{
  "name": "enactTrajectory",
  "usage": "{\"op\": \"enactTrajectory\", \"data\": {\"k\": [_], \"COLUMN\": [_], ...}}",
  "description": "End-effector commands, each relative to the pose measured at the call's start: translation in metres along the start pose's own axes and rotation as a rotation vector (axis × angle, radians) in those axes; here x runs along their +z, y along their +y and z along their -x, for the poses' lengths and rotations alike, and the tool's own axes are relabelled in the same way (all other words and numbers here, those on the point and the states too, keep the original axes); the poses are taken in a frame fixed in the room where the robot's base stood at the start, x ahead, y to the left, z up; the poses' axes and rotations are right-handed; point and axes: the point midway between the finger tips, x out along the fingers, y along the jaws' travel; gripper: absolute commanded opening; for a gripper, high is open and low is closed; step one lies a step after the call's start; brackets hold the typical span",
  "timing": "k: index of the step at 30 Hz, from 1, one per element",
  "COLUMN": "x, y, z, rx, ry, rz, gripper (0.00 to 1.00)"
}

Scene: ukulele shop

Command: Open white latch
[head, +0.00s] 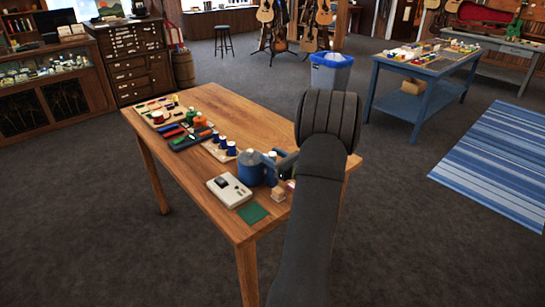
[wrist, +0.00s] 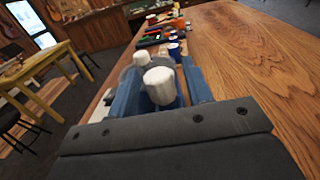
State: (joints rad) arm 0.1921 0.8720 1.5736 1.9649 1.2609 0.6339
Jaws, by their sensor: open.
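I cannot tell for sure which part is the white latch. In the wrist view, a white rounded cylinder (wrist: 159,86) stands between the two blue fingers of my gripper (wrist: 165,78), with a gap to the right finger. A second, smaller white top (wrist: 141,59) shows just beyond it. In the head view, my arm reaches over the table's right side, and my gripper (head: 277,164) is partly hidden by the arm. It is open beside a blue canister (head: 250,168). A pale box-shaped device (head: 229,190) with a dark window lies at the table's front.
The wooden table (head: 205,205) holds a tray of coloured pieces (head: 167,108), blue cylinders on a board (head: 220,148), a green square (head: 252,213) and small wooden blocks (head: 281,192). Its front left surface is bare.

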Motion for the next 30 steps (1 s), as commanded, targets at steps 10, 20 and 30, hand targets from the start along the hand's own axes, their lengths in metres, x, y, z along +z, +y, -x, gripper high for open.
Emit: {"op": "enactTrajectory", "data": {"k": [10, 20, 30], "x": [-0.0002, -0.0001, -0.0001], "y": [0.0002, 0.0004, 0.0017], "z": [-0.0015, -0.0014, -0.0015], "rx": [0.0, -0.005, -0.144], "ry": [0.0, 0.001, 0.001], "rz": [0.0, 0.0, -0.002], "gripper": [0.34, 0.03, 0.03]}}
